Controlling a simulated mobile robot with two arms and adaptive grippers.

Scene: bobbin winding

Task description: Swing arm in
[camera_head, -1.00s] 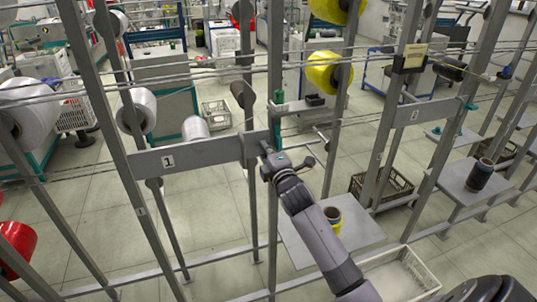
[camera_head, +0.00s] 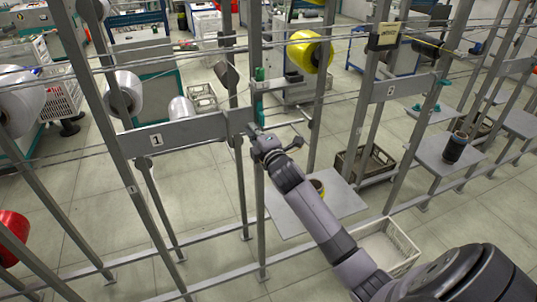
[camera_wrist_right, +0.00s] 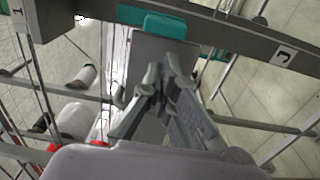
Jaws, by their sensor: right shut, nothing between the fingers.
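My right gripper (camera_head: 258,137) is shut and empty, at the right end of the grey bar marked 1 (camera_head: 180,133) on the metal rack. In the right wrist view the closed fingers (camera_wrist_right: 163,72) are in front of a grey plate, below a teal block (camera_wrist_right: 152,24). A short grey arm with a round knob (camera_head: 296,142) sticks out to the right beside the gripper; it looks like the swing arm, but its joint is hidden. I cannot tell whether the fingers touch it. My left gripper is not in view.
Upright posts and thin horizontal rods surround my right arm. A white crate (camera_head: 400,240) stands on the floor at the right. A dark bobbin (camera_head: 455,147) stands on another shelf. Yellow (camera_head: 311,52) and white (camera_head: 124,93) spools hang behind.

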